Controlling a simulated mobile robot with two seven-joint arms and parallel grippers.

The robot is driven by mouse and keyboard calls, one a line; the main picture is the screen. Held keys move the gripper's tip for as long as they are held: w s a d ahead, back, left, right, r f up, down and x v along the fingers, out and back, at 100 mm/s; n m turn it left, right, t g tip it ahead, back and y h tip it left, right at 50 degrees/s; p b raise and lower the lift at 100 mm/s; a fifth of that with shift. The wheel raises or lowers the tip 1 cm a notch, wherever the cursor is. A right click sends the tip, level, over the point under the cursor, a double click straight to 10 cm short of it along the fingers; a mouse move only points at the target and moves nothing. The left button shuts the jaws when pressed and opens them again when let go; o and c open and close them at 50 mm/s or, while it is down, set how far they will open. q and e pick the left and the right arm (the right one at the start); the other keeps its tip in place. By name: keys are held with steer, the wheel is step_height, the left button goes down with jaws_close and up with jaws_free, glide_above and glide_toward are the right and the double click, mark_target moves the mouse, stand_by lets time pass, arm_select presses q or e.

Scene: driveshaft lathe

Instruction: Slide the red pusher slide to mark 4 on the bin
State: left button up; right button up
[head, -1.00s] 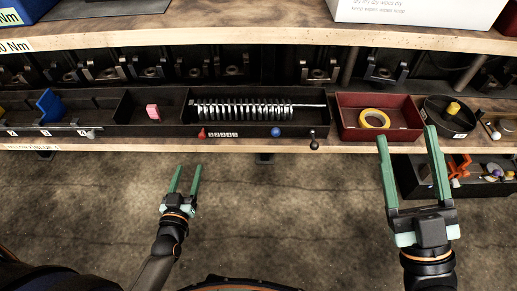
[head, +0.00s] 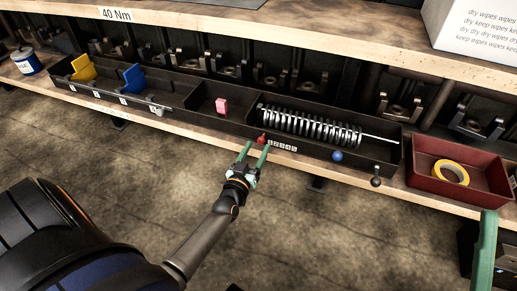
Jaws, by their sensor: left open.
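The red pusher slide (head: 262,138) is a small red piece on the front wall of the black bin (head: 325,158). It sits at the left end of a strip of numbered marks (head: 282,146); the single digits are too small to read surely. My left gripper (head: 256,147) is open, its two green fingertips just in front of the slide, one to each side of it in the picture. I cannot tell whether they touch it.
A pink block (head: 221,105) is left. A red tray (head: 420,175) with yellow tape (head: 451,173) stands right. The shelf overhangs above.

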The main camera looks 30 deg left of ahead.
arm_select(q)
steer(key=shift+x, duration=1.1)
jaws_close()
stand_by(0.7)
